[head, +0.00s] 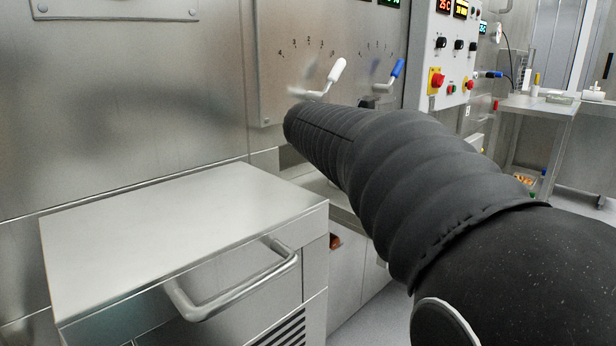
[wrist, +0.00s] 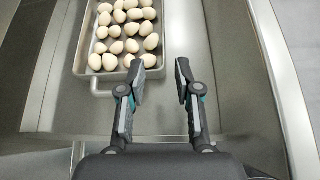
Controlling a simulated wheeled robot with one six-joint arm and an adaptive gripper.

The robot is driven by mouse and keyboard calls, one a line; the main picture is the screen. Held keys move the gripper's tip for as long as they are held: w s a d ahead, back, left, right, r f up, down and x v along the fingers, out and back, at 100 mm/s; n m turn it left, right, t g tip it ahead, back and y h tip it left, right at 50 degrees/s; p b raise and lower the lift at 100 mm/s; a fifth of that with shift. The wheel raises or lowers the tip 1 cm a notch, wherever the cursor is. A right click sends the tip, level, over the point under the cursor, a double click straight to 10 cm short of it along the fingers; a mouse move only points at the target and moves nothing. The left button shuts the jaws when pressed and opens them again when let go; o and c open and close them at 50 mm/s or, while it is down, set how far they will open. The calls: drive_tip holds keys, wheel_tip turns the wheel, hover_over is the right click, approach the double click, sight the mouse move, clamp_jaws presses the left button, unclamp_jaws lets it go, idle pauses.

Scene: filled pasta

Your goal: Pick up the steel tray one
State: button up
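In the wrist view, a steel tray (wrist: 78,64) holding several pale eggs (wrist: 129,30) sits on a grey metal surface at the upper left. A handle (wrist: 103,92) shows on its near end. My gripper (wrist: 159,66) is open and empty. Its left finger appears close to the tray's near right corner; I cannot tell whether they touch. The far end of the tray is cut off by the frame. In the head view, my arm hides the gripper, and no tray of eggs can be made out.
In the head view, a steel cabinet (head: 190,225) with a bar handle (head: 235,290) stands at the lower left. A panel with white (head: 337,70) and blue (head: 397,68) levers is behind my arm. In the wrist view, a raised metal edge (wrist: 277,70) runs along the right.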

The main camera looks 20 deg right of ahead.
drive_tip(key=shift+h, duration=0.3)
drive_tip(key=x, duration=1)
drive_tip(key=shift+w+d, duration=0.15)
drive_tip(key=shift+w, duration=0.15)
drive_tip(key=shift+s+x, duration=0.15)
drive_tip(key=shift+x, duration=1.15)
drive_tip(key=shift+s+x, duration=0.15)
drive_tip(key=shift+x, duration=1.1)
drive_tip(key=shift+d, duration=0.15)
clamp_jaws()
